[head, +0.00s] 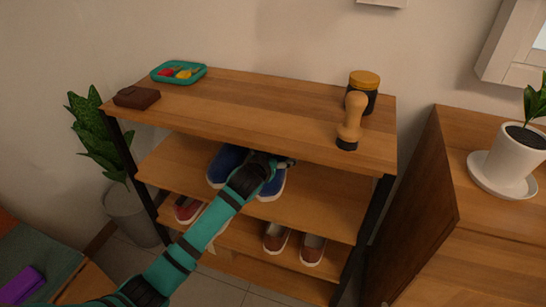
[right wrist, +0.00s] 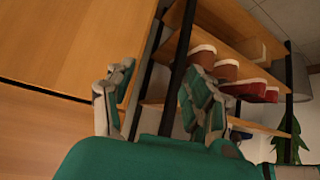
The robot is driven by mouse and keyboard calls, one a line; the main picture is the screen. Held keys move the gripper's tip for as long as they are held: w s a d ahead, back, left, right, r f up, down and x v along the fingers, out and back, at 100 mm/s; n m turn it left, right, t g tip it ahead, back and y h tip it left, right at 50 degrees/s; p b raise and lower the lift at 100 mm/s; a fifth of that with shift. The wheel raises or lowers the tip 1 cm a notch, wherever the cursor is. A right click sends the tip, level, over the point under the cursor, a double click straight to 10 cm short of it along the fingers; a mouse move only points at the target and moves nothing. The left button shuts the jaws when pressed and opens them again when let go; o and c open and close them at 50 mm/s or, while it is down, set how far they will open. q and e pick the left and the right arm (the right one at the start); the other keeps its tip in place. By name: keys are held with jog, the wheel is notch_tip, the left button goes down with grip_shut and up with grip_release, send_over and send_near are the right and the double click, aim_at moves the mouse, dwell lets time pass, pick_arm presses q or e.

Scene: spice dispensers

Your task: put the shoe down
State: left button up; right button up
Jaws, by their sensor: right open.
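A pair of blue shoes with white soles is on the upper open shelf: the left blue shoe (head: 226,164) and the right blue shoe (head: 274,187). My left gripper (head: 272,163) reaches in under the top board and is over the right blue shoe, covering part of it. Its fingers are mostly hidden, so I cannot tell whether they hold the shoe. My right gripper (right wrist: 157,80) shows only in the right wrist view. It is open with nothing between its fingers, near the side of the rack.
Brown shoes (head: 276,237) and red shoes (head: 188,209) stand on the lower shelf. The rack top (head: 240,105) carries a teal tray (head: 179,72), a brown box (head: 136,97), a wooden-handled tool (head: 351,120) and a jar (head: 364,88). A wooden cabinet (head: 450,170) stands close at right.

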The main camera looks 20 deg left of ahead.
pick_arm(q)
jog(key=p+v, duration=0.2)
jog(key=v, duration=0.4)
jog(key=shift+r, duration=0.15)
jog(key=p+v, duration=0.1)
jog(key=v, duration=0.4)
jog(key=shift+s+r, duration=0.1)
jog(key=shift+s, duration=0.3)
jog(key=s+f+g, duration=0.3)
jog(key=s+f, duration=0.1)
jog(key=s, duration=0.6)
jog(key=s+f+m+g, duration=0.1)
jog(key=s+f+g, duration=0.2)
jog(key=s, duration=0.8)
jog(key=s+f+g, duration=0.3)
jog(key=s+f, duration=0.2)
jog(key=s, duration=0.5)
jog(key=shift+s+a+f+m+g, duration=0.2)
jog(key=shift+s+m+g, duration=0.1)
jog(key=shift+g, duration=0.1)
pick_arm(e)
jog(key=s+d+f+g+h, duration=0.1)
jog(key=s+d+f+g, duration=0.1)
jog(key=s+g, duration=0.3)
jog(key=s+d, duration=0.1)
jog(key=s, duration=0.3)
jog(key=shift+s, duration=0.15)
